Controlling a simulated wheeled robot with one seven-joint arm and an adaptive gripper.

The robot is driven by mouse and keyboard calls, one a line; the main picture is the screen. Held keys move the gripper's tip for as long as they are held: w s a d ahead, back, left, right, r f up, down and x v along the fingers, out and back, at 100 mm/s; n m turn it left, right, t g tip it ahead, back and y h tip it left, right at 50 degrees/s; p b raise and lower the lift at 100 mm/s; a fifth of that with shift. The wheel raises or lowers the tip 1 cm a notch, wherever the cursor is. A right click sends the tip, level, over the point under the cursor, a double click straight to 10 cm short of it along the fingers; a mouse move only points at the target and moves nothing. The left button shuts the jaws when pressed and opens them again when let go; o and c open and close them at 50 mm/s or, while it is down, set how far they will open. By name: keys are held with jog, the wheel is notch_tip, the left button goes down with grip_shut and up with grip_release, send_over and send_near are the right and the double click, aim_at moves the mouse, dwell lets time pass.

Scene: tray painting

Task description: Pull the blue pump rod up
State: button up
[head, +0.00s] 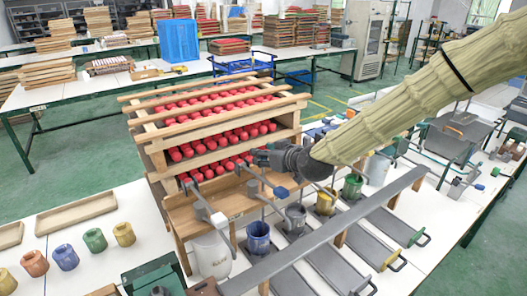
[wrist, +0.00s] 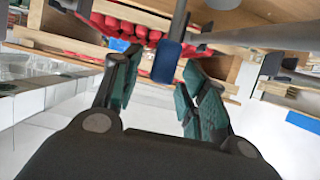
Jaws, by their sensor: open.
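The blue pump rod shows in the wrist view as a grey rod with a blue grip (wrist: 167,61). My gripper (wrist: 160,78) is open, its teal fingers on either side of the lower end of the blue grip. I cannot tell whether either finger touches it. In the head view my gripper (head: 262,158) is at the front of the wooden rack, above the row of pots. Its fingers are small and partly lost against the rack there. A blue pot (head: 258,238) stands below it on the bench.
A wooden rack (head: 150,150) with rows of red rollers stands behind my gripper. Grey pumps with levers and grey (head: 296,215), yellow (head: 325,200) and green (head: 353,187) pots stand close by. A long grey rail (head: 330,228) runs in front. Coloured jars (head: 66,257) stand at left.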

jog(key=shift+w+a+f, duration=0.3)
jog(key=shift+w+a, duration=0.1)
jog(key=shift+w, duration=0.15)
jog(key=shift+c, duration=0.4)
grip_shut()
